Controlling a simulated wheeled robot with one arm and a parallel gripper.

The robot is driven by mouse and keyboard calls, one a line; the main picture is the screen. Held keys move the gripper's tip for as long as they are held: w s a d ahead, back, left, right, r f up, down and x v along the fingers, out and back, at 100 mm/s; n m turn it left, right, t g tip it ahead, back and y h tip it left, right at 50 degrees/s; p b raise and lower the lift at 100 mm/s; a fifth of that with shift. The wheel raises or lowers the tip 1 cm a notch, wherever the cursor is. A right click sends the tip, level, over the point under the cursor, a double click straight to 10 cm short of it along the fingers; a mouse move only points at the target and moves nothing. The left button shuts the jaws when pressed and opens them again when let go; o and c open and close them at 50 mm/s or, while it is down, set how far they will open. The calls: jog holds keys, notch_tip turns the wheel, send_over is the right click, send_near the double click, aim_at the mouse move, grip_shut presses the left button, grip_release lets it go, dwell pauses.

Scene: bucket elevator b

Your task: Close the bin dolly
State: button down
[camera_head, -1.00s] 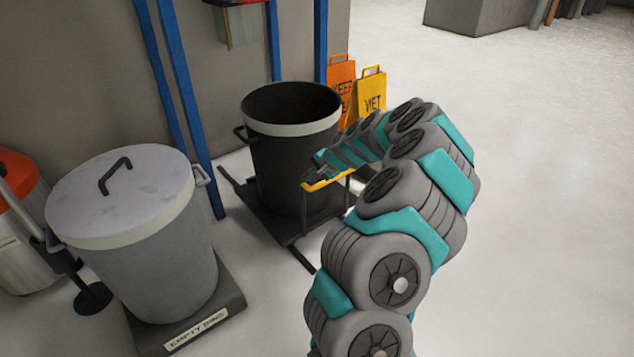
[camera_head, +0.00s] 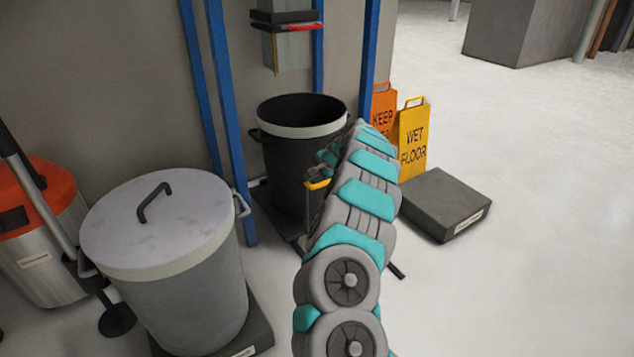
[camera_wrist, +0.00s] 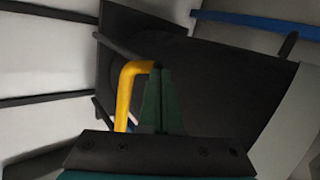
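The bin dolly (camera_head: 275,216) is a low dark platform carrying a black bin (camera_head: 290,170) with a pale band below its rim. It stands by the blue posts at the wall, largely hidden by my arm. Its yellow handle (camera_head: 318,184) faces me and also shows in the wrist view (camera_wrist: 126,90). My gripper (camera_wrist: 163,92) is at the handle, its green fingers together with the bar's top running in between them, so it appears shut on the handle. In the head view the fingertips are hard to make out.
A grey lidded bin (camera_head: 180,280) stands on a low plinth at the front left. An orange-topped bin (camera_head: 40,240) is further left. A dark block (camera_head: 445,203) and floor signs (camera_head: 413,142) stand right of my arm. Blue posts (camera_head: 225,120) flank the bay.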

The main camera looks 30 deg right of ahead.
jog(key=shift+w+a+p, duration=0.2)
jog(key=shift+w+p, duration=0.35)
jog(key=shift+w, duration=1.8)
jog(key=shift+w+a+p, duration=0.15)
jog(key=shift+w+p, duration=0.35)
jog(key=shift+w, duration=1.8)
jog(key=shift+s+d, duration=0.15)
jog(key=shift+s, duration=0.25)
jog(key=s, duration=0.1)
jog(key=s+r, duration=0.1)
jog(key=s+d, duration=0.1)
jog(key=shift+s+r+b, duration=0.25)
jog(key=shift+s+b, duration=0.05)
send_near(297, 163)
jog(key=shift+s+d+r, duration=0.15)
jog(key=shift+s, duration=0.5)
jog(key=shift+s+d+r, duration=0.15)
jog(key=shift+s+r, duration=0.05)
jog(key=shift+s, duration=0.45)
jog(key=shift+s+d+r, duration=0.15)
jog(key=shift+s, duration=0.45)
